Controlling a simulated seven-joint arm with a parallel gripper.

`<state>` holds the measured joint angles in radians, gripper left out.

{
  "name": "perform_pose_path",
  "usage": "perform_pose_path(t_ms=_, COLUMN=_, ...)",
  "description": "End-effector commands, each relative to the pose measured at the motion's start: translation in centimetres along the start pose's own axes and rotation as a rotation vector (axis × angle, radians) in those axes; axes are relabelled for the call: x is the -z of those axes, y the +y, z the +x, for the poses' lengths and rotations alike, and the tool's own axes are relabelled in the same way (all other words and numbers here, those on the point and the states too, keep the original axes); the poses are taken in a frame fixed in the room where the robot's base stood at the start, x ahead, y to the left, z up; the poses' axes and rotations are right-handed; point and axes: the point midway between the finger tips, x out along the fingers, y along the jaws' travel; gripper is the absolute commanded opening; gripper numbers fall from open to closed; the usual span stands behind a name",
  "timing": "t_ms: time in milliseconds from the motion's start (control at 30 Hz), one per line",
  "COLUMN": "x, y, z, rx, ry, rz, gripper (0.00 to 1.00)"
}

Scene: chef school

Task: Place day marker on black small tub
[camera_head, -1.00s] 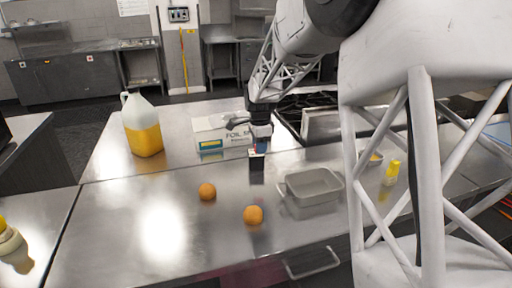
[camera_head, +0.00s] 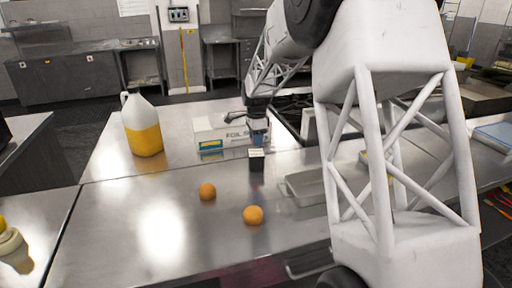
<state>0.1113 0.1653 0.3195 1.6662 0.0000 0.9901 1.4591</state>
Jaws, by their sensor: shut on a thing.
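The black small tub (camera_head: 257,165) stands on the steel counter near its middle, with a pale top face showing. My gripper (camera_head: 258,139) is directly above and slightly behind it, pointing down. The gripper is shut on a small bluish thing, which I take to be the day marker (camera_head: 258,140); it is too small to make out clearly. I cannot tell whether it touches the tub or is just above it.
A foil box (camera_head: 218,134) stands just left of my gripper, and a jug of yellow liquid (camera_head: 142,128) further left. Two oranges (camera_head: 208,191) (camera_head: 253,215) lie in front. A grey tray (camera_head: 305,187) is at the right, partly behind my arm. The counter's front left is clear.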

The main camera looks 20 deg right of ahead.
Motion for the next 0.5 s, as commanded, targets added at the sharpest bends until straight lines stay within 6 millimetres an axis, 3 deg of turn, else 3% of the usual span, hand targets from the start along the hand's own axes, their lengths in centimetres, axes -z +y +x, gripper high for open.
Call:
perform_pose_path(t_ms=333, x=0.0, y=0.1, z=3.0, rx=-0.003, ry=0.000, rz=0.000, gripper=0.04)
perform_pose_path(t_ms=500, x=0.0, y=0.0, z=3.5, rx=0.000, ry=0.000, rz=0.000, gripper=0.04)
